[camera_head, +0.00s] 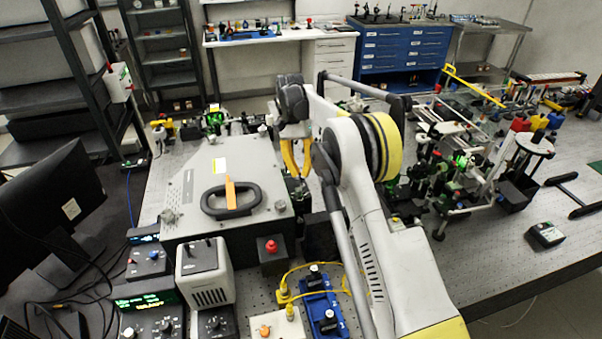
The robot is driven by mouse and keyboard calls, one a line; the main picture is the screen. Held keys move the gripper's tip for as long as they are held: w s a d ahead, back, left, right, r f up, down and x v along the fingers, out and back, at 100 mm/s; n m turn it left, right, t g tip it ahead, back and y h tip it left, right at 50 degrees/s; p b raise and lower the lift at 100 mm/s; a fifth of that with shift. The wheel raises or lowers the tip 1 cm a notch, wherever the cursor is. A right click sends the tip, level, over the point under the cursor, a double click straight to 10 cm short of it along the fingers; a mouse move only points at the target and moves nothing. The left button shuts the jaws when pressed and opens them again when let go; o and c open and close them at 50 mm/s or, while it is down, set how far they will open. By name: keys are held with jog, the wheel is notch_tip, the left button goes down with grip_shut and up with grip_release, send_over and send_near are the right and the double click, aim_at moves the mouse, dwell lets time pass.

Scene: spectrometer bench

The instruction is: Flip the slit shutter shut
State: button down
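A large pale grey instrument box (190,220) stands on the bench at left centre. On its lid is a black oval handle (258,205) with an upright orange piece (230,192) at its middle. I cannot pick out the slit shutter with certainty. My gripper (295,172) hangs from my arm beyond the box's far right corner, with its yellow parts pointing down. It overlaps the box's right edge in the picture, and contact cannot be judged. My arm hides the bench behind it, and the gap between the fingers is unclear.
A red button box (271,252), blue mounts (325,315) with yellow cables and a grey control unit (205,275) crowd the near side. A monitor (55,215) stands at left. Dense optics (455,165) fill the right bench; its front right is mostly clear.

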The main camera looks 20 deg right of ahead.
jog(key=c, duration=1.5)
grip_release()
jog(key=shift+r, duration=0.1)
jog(key=v, duration=0.6)
jog(key=shift+w+r, duration=0.3)
jog(key=shift+r, duration=0.3)
